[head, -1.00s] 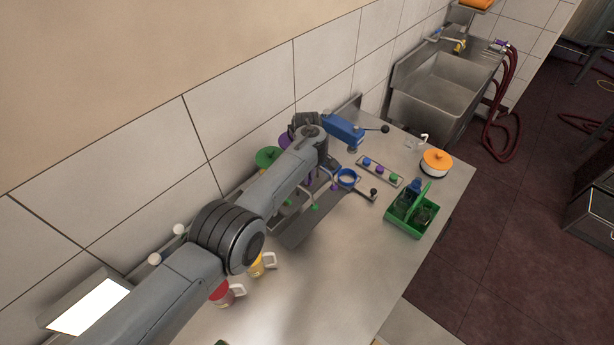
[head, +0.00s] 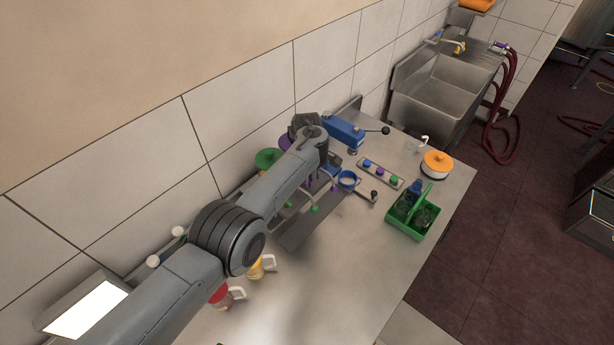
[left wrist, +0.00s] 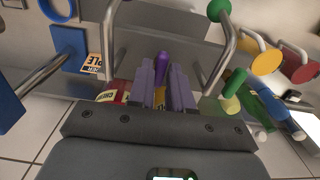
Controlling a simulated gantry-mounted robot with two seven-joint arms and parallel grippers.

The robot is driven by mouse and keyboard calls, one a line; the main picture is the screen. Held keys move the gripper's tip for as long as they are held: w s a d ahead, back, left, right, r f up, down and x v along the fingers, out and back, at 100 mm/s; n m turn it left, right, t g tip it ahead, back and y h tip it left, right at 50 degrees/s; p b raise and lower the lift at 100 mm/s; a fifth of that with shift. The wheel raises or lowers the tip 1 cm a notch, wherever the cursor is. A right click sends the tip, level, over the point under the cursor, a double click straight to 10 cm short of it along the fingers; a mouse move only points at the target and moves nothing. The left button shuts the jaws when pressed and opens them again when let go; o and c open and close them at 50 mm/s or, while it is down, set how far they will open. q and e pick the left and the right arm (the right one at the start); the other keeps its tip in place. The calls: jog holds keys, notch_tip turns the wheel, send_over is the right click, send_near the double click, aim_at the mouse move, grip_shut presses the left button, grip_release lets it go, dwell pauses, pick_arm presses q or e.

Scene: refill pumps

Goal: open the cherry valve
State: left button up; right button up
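In the left wrist view, the two grey-purple fingers of my left gripper (left wrist: 163,88) are apart, with a purple handle (left wrist: 163,66) showing between them. I cannot tell whether they touch it. A red container (left wrist: 112,92) with a partly hidden label that seems to begin "CHER" is just left of the fingers. Which valve is the cherry one is not clear. In the head view my left forearm reaches over the row of pumps, hiding the gripper; green (head: 268,158) and purple (head: 287,141) lids show behind it. My right gripper is not in view.
A blue clamp-like device with a black-knobbed lever (head: 345,132) stands beyond my wrist. A green caddy (head: 412,225), an orange-lidded pot (head: 437,163) and a strip of coloured knobs (head: 380,173) sit to the right. The front counter is clear.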

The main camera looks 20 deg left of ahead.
pick_arm(q)
jog(key=o, duration=0.3)
jog(key=shift+r, duration=0.7)
notch_tip(320, 180, up, 9)
jog(key=p, duration=0.1)
jog(key=shift+r, duration=0.2)
